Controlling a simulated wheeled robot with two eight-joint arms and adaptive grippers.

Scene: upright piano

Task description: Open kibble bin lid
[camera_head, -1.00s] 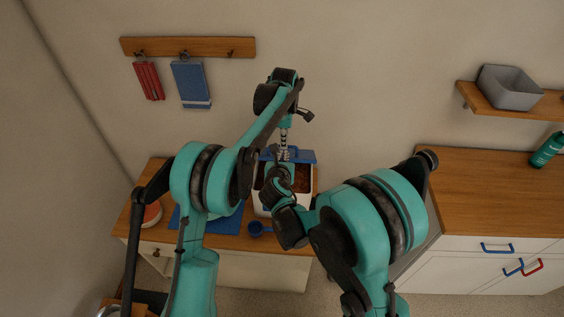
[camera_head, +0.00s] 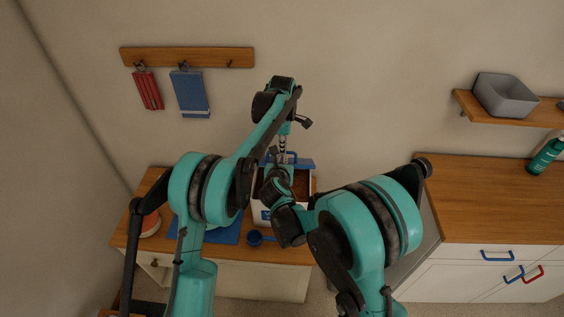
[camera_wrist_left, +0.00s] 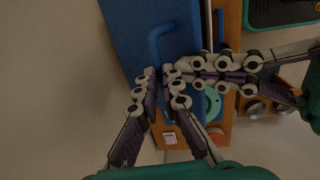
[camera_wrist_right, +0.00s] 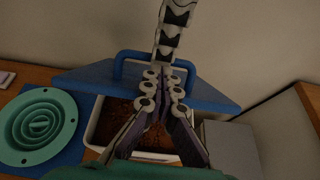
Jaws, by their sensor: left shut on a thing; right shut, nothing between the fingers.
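The kibble bin (camera_head: 258,204) is a white box on the low wooden cabinet, partly hidden by my right arm. Brown kibble (camera_wrist_right: 112,113) shows inside it. Its blue lid (camera_head: 303,164) stands raised at the back of the opening; it also shows in the right wrist view (camera_wrist_right: 212,93). The lid has a blue loop handle (camera_wrist_right: 124,60). My left gripper (camera_wrist_left: 161,76) is shut at the handle, its fingertips close against it. My right gripper (camera_wrist_right: 163,80) is shut and empty, in front of the lid and above the opening, close to the left fingers.
A teal ridged bowl (camera_wrist_right: 42,126) sits on a blue mat (camera_head: 222,232) left of the bin. A wooden counter (camera_head: 480,195) stands to the right. A grey bin (camera_head: 505,97) rests on a wall shelf.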

